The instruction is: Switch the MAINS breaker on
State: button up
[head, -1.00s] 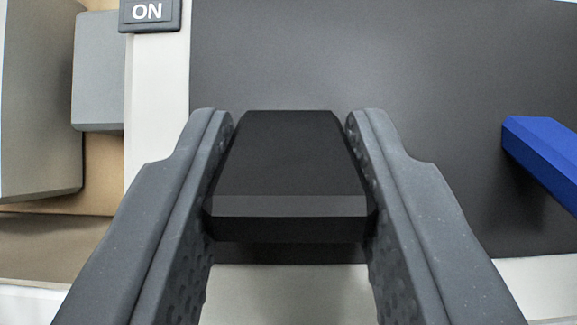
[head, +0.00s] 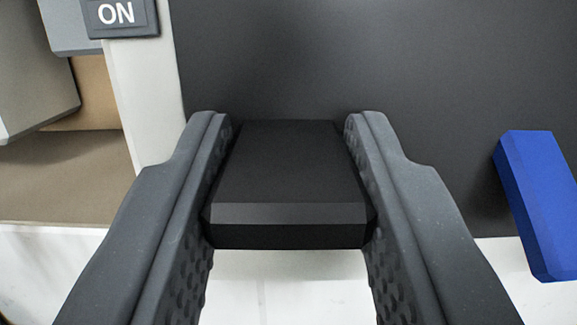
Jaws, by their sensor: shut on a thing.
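A black block-shaped handle (head: 285,175) sits in the middle of the head view, in front of a dark grey panel (head: 400,70). My gripper (head: 288,135) is shut on the black handle, with one textured finger against each side. An ON label (head: 116,13) is on the pale frame at the upper left. No MAINS label shows in this view. Where the handle joins the panel is hidden.
A blue handle (head: 537,200) stands to the right, apart from my right finger. A pale frame strip (head: 150,110) borders the panel at left. Grey boxes (head: 30,80) stand on a brown shelf (head: 70,175) at the left. A white surface lies below.

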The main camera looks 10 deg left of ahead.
jog(key=shift+r+g+p, duration=0.75)
jog(key=shift+g+p, duration=0.05)
jog(key=shift+p, duration=0.8)
jog(key=shift+a+r, duration=0.1)
jog(key=shift+g, duration=0.5)
jog(key=shift+w+g+h, duration=0.15)
jog(key=shift+g+h, duration=0.25)
jog(key=shift+g, duration=0.3)
jog(key=o, duration=1)
